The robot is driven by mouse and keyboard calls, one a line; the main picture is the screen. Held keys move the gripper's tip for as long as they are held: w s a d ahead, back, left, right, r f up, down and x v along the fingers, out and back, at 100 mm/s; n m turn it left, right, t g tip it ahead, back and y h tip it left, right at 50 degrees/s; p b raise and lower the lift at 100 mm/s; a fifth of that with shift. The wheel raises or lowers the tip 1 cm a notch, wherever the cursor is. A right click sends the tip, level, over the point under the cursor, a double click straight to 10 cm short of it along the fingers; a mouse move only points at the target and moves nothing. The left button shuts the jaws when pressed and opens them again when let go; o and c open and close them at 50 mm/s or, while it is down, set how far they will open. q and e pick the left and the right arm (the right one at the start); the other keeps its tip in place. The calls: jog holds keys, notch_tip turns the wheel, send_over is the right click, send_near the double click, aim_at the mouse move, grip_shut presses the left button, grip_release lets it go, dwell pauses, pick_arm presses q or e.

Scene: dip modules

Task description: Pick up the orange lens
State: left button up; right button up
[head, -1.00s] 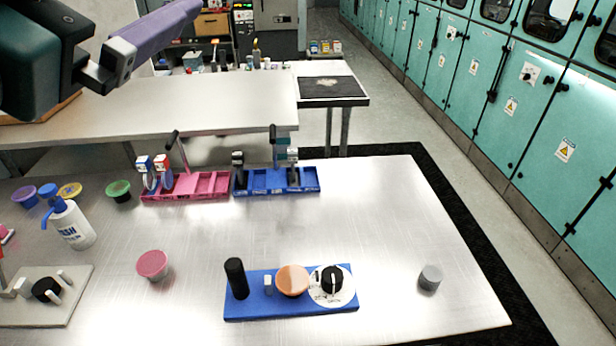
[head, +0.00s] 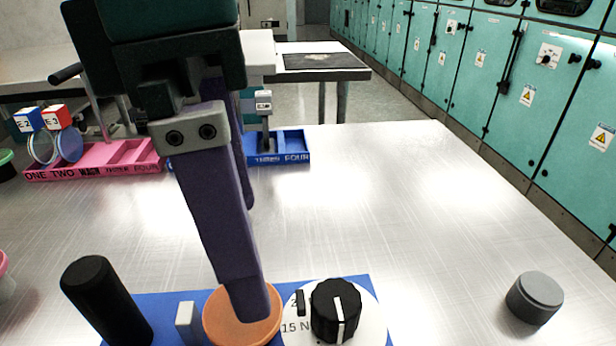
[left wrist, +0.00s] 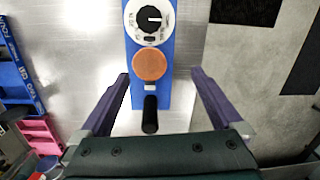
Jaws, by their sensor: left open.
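The orange lens (head: 214,322) is a round orange piece on the blue board (head: 160,305), between a small white block and the black dial. One of my fingers covers part of it in the head view. It shows whole in the left wrist view (left wrist: 149,66). My left gripper (head: 249,258) is open, its two purple fingers pointing down. In the left wrist view the open gripper (left wrist: 160,75) has its fingers apart on either side of the board, with the lens between their lines and nothing held. Whether a finger touches the lens I cannot tell. My right gripper is not in view.
The blue board also carries a black post (head: 103,300), a white block (head: 187,317) and a black dial (head: 336,310). A grey cylinder (head: 534,298) stands to the right. Pink (head: 130,154) and blue (head: 290,148) trays lie behind. The table between is clear.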

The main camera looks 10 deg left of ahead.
pick_arm(q)
jog(key=shift+y, duration=0.5)
jog(key=f, duration=0.1)
jog(key=a+f, duration=0.1)
jog(key=w+f, duration=0.1)
jog(key=f, duration=0.1)
jog(key=shift+a, duration=0.4)
notch_tip(320, 180, down, 6)
jog(key=shift+p, duration=0.5)
jog(key=c, duration=1.1)
